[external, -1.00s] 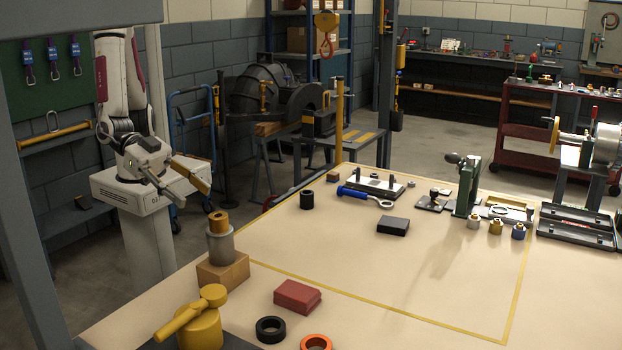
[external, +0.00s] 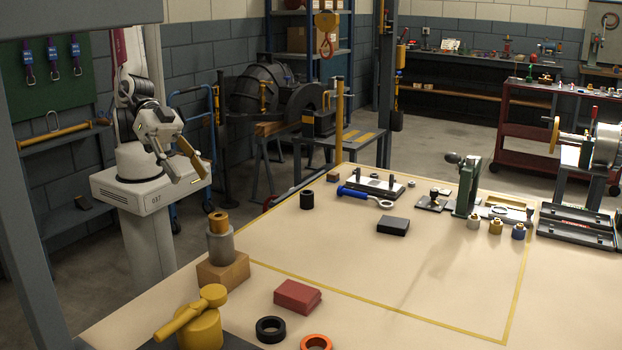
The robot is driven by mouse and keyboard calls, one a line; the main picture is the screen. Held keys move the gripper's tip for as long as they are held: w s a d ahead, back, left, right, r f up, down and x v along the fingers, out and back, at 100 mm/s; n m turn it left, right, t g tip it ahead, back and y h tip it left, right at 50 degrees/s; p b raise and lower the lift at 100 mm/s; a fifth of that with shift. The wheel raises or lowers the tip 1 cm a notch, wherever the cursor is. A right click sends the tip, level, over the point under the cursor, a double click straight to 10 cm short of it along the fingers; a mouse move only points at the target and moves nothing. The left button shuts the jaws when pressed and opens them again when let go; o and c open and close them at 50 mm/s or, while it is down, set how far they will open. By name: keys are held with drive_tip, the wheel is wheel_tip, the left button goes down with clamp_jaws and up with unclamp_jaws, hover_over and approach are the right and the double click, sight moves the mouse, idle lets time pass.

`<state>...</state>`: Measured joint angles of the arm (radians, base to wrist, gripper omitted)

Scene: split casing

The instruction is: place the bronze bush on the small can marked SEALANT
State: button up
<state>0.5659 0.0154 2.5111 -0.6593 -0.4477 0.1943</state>
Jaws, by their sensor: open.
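The bronze bush (external: 218,222), a short bronze-coloured cylinder with a dark hole in its top, stands upright on a small grey can (external: 220,244). The can stands on a wooden block at the left side of the bench. No SEALANT marking can be read on it at this size. My gripper (external: 201,177) is open and appears empty. It is beyond the bench's left edge, above and behind the can in the picture, well apart from the bush.
A yellow lever-topped piece (external: 200,325), a red block (external: 297,296) and a black ring (external: 270,329) lie near the front. The middle of the bench is mostly clear.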

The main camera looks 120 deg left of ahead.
drive_tip(key=s+a+r+g+y, duration=0.1)
drive_tip(key=s+a+r+g, duration=0.1)
drive_tip(key=s+a, duration=0.8)
drive_tip(key=s+a+r+g+y, duration=0.1)
drive_tip(key=s+a+r+g, duration=0.2)
drive_tip(key=s+a, duration=0.7)
drive_tip(key=shift+s+r+y, duration=0.4)
drive_tip(key=shift+s+r, duration=0.1)
drive_tip(key=shift+s, duration=0.6)
